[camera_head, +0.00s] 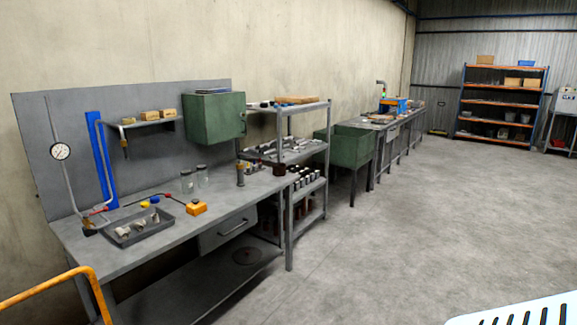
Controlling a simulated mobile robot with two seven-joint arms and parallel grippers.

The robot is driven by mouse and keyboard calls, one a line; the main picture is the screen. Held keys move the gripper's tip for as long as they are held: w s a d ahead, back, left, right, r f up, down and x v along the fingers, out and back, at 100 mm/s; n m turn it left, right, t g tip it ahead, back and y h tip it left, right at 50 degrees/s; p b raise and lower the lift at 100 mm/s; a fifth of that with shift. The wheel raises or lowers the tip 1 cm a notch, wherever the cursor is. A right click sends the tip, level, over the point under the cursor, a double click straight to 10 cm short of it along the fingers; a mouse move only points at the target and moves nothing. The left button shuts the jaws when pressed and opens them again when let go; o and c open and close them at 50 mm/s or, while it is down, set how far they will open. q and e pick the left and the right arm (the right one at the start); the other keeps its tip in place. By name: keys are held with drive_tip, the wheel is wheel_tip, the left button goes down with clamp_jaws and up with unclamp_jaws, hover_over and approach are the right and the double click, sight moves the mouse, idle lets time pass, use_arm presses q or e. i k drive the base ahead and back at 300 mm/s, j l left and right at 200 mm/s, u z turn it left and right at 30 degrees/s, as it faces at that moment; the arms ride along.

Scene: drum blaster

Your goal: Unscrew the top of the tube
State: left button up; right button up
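Neither of my grippers shows in the head view. A grey workbench (150,245) stands along the left wall. A small brownish upright cylinder (240,176) stands near its right end; it may be the tube, but at this size I cannot tell, nor make out a separate top. Two clear jars (202,175) stand to its left. A grey tray (140,232) with light cylindrical parts lies near the bench's front left.
A shelf rack (327,155) and a green bin (350,148) stand farther right. An orange rail (70,276) crosses the lower left.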

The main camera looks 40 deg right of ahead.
sight(240, 182)
drive_tip(key=i+l+z, duration=0.35)
drive_tip(key=z, duration=0.15)
drive_tip(key=i+l+z, duration=0.15)
drive_tip(key=i+z, duration=0.3)
drive_tip(key=i+l+z, duration=0.2)
drive_tip(key=i, duration=1.05)
drive_tip(key=j, duration=0.05)
